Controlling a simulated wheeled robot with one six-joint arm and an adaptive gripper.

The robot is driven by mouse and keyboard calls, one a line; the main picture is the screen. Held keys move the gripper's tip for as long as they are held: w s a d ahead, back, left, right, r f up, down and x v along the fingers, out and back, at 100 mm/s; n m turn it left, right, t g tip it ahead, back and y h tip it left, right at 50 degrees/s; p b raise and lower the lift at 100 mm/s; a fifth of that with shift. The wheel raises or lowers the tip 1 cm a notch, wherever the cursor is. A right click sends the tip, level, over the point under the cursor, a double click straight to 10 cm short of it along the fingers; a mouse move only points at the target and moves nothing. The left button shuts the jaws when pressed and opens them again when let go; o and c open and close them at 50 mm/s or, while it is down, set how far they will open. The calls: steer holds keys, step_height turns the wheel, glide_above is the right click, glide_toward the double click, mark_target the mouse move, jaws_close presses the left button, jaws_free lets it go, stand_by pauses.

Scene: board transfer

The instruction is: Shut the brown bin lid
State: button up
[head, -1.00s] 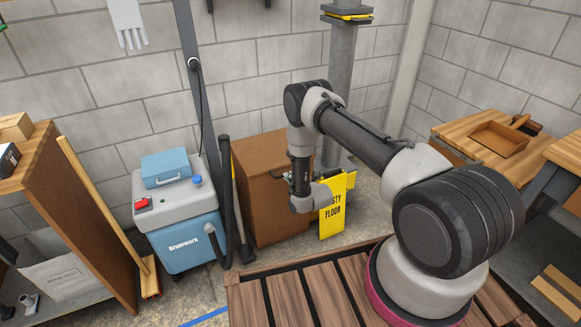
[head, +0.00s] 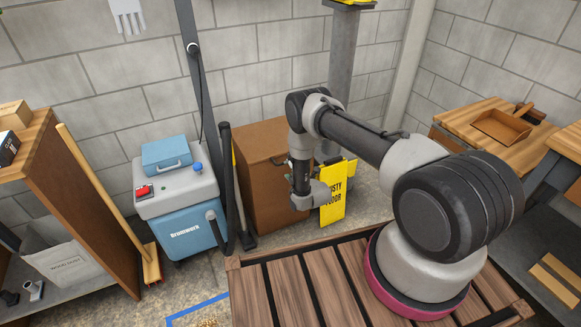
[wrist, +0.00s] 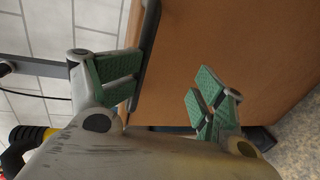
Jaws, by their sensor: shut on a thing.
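The brown bin (head: 274,205) stands against the wall behind my arm in the head view. Its lid (head: 262,142) looks flat on top, though my arm covers part of the right side, so I cannot tell whether it is fully shut. My gripper (wrist: 162,90) is at the bin, its green-padded fingers apart with the brown panel (wrist: 225,45) showing between and behind them. The left finger lies against the panel's dark edge. My gripper is shut on the lid, but the exact contact is partly hidden by its own body.
A yellow sign (head: 335,198) stands close to the right of my wrist. A blue-grey machine (head: 180,210) and a black pole (head: 229,185) stand left of the bin. A wooden shelf (head: 85,170) is far left, a workbench (head: 470,122) far right.

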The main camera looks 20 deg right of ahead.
steer(key=shift+s+f, duration=0.15)
steer(key=shift+s, duration=0.15)
steer(key=shift+c, duration=0.2)
steer(key=shift+s, duration=0.2)
steer(key=shift+c, duration=0.2)
steer(key=v, duration=1.1)
steer(key=shift+s+d+r, duration=0.1)
steer(key=shift+s+r, duration=0.1)
steer(key=shift+r, duration=0.1)
steer(key=shift+c, duration=1.4)
